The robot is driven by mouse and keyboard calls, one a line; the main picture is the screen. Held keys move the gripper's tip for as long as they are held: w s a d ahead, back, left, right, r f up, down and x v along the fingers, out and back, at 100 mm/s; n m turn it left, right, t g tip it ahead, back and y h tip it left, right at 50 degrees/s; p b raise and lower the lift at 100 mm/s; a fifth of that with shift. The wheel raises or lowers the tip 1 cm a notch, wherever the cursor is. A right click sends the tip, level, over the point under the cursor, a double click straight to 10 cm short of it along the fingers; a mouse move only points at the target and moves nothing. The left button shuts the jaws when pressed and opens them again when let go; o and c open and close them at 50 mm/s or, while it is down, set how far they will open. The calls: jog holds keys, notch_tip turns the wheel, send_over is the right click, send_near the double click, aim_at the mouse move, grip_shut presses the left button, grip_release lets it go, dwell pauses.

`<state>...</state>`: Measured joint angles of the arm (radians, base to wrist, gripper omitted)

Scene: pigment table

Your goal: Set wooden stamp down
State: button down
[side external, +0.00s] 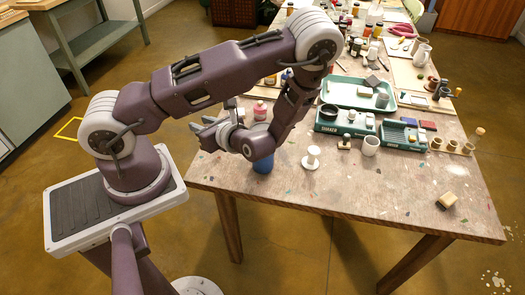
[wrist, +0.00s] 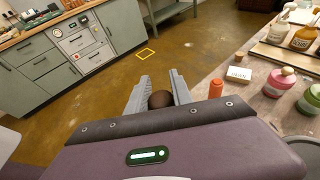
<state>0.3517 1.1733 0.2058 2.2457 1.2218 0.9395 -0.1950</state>
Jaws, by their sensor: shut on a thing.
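My gripper (wrist: 160,80) is shut on a dark brown rounded thing (wrist: 160,99), which I take to be the wooden stamp's knob. Only its round top shows between the two grey fingers; the rest is hidden. In the side external view my gripper (side external: 202,127) is held out at the left edge of the table (side external: 240,185), pointing left. The held thing cannot be made out there. In the wrist view the fingers appear against the floor, with the table edge to their right.
A pink bottle (side external: 260,110) stands near my wrist, a blue cup (side external: 263,164) below it. A white spool (side external: 312,158), a small knobbed piece (side external: 344,142) and a white cup (side external: 371,146) stand mid-table. A wooden block (side external: 447,200) lies at front right. The front middle is clear.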

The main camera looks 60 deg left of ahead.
jog(key=s+d+f+n+g+h, duration=0.4)
jog(key=s+d+n+g+h, duration=0.25)
jog(key=d+n+g, duration=0.35)
jog(key=w+d+f+n+h, duration=0.2)
jog(key=d+n+h, duration=0.35)
jog(key=d, duration=0.35)
jog(key=w+d+f+n+h, duration=0.1)
jog(key=w+d+n+h, duration=0.1)
jog(key=d+n+h, duration=0.5)
jog(key=w+d+r+n+t+h, duration=0.1)
jog(key=w+d+n+t+h, duration=0.25)
jog(key=w+d, duration=0.4)
jog(key=w+d+r+n+t+h, duration=0.1)
jog(key=w+d+n+t+h, duration=0.3)
jog(key=w, duration=0.6)
jog(key=w+r+n+t, duration=0.3)
jog(key=w+t, duration=0.1)
jog(key=w, duration=0.5)
jog(key=w+r+n+t, duration=0.2)
jog(key=w+n+t, duration=0.25)
jog(key=w, duration=0.35)
jog(key=shift+m+h, duration=0.25)
jog(key=shift+h, duration=0.1)
jog(key=f, duration=0.6)
jog(key=a+f, duration=0.1)
jog(key=f, duration=0.2)
jog(key=shift+w+f, duration=0.15)
jog(key=shift+w, duration=0.05)
jog(key=shift+f, duration=0.2)
